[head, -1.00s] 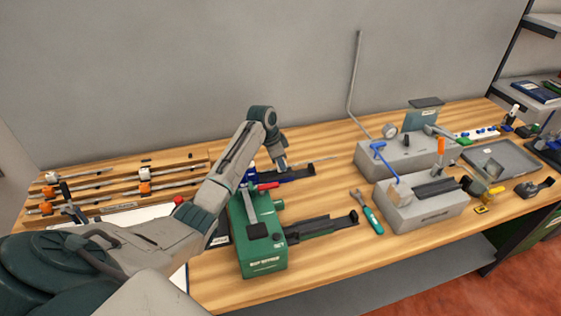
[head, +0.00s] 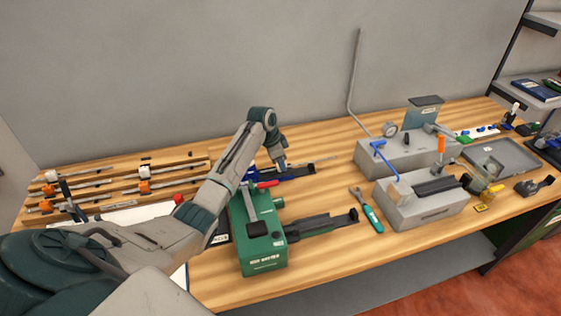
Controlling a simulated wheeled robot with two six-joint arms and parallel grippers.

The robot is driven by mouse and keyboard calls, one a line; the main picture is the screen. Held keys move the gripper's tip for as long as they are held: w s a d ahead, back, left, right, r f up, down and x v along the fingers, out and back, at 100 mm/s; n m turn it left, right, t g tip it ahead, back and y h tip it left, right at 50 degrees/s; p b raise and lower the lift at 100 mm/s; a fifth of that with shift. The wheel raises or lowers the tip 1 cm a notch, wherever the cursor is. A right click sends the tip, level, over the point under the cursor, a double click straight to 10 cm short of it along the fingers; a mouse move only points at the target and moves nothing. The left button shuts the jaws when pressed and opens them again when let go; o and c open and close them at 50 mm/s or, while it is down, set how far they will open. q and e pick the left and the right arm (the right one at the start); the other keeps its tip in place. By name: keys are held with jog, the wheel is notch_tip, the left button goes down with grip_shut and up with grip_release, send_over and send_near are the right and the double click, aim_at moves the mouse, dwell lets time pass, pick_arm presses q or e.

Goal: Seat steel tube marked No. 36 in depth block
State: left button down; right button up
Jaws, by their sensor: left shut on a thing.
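My left gripper (head: 282,166) is low over the bench behind the green machine (head: 262,241). It is shut on a thin grey tube (head: 322,160), which sticks out to the right and lies nearly level. The tube's number cannot be read. A dark blue and black holder (head: 296,174) is just below the gripper and the tube. I cannot tell whether it is the depth block, or whether the tube touches it. My arm and the machine hide the tube's left end. My right gripper is not in view.
Several tubes lie on a wooden rack (head: 105,187) at the left. A green-handled wrench (head: 371,217) lies right of the green machine. Two grey fixtures (head: 424,207) (head: 408,155) stand further right. A tall bent rod (head: 353,80) rises at the back.

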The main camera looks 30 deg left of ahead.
aim_at(266, 170)
pick_arm(q)
jog(key=shift+f, duration=0.15)
jog(key=shift+s+a, duration=0.15)
jog(key=shift+s+a+p, duration=0.75)
jog(key=shift+s+p, duration=0.15)
jog(key=shift+p, duration=0.05)
jog(key=shift+s+a+p, duration=0.65)
jog(key=shift+s+a, duration=0.1)
jog(key=shift+s, duration=0.1)
jog(key=c, duration=1.2)
grip_release()
jog(key=shift+o, duration=0.4)
jog(key=shift+o, duration=1.1)
